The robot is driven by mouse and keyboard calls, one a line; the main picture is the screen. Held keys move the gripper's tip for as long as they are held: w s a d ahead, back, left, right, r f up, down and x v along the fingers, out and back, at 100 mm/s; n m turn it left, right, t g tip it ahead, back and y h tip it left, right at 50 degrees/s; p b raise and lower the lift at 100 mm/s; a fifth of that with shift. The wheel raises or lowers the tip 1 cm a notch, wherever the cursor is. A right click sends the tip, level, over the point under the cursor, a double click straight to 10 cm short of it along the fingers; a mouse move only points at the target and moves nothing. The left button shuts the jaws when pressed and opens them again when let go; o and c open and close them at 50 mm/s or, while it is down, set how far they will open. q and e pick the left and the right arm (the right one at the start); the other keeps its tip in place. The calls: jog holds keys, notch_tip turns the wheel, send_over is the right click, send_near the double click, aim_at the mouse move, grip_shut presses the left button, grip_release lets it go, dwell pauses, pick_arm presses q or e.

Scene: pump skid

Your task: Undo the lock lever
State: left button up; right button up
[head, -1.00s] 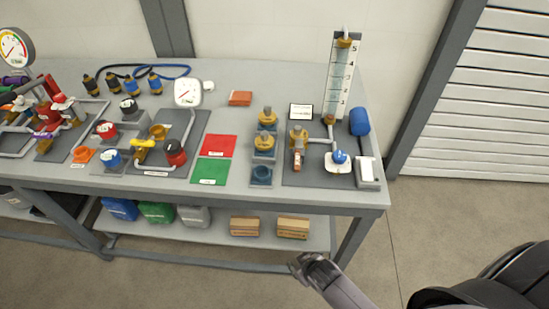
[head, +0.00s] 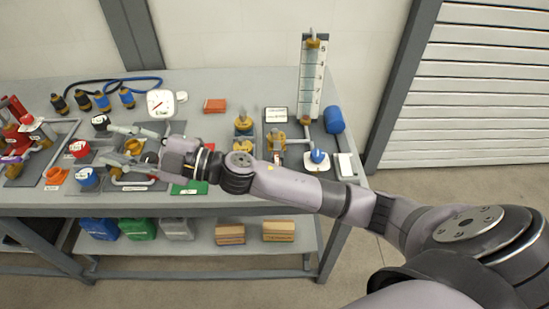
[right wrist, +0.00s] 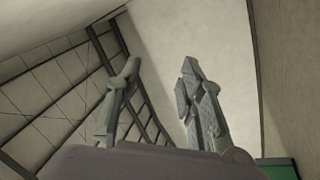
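I cannot single out the lock lever for certain. A yellow handle on the middle pipe panel (head: 178,128) is now mostly hidden behind my right gripper's lower finger. An orange round part (head: 133,146) shows between the fingers. My right gripper (head: 106,143) reaches left over this panel with its two fingers spread apart, and nothing shows held. In the right wrist view the fingers (right wrist: 160,105) also stand apart with an empty gap. Whether they touch anything on the panel is unclear. My left gripper is not in view.
Red knob (head: 79,148) and blue knob (head: 87,177) stand left of the fingers. A white gauge (head: 160,102) stands behind the gripper. My arm passes over the green mat (head: 190,187) and in front of brass valves (head: 243,124). A tall scale (head: 312,78) stands at right.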

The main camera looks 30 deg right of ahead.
jog(key=s+a+n+g+y, duration=0.1)
jog(key=s+a+n+g, duration=0.25)
jog(key=n+g, duration=0.55)
jog(key=g+h, duration=0.4)
jog(key=h, duration=1.4)
send_over(277, 162)
notch_tip(277, 162, down, 5)
notch_tip(277, 162, down, 17)
jog(key=p, duration=0.4)
jog(key=shift+r, duration=0.2)
jog(key=shift+c, duration=0.3)
grip_shut()
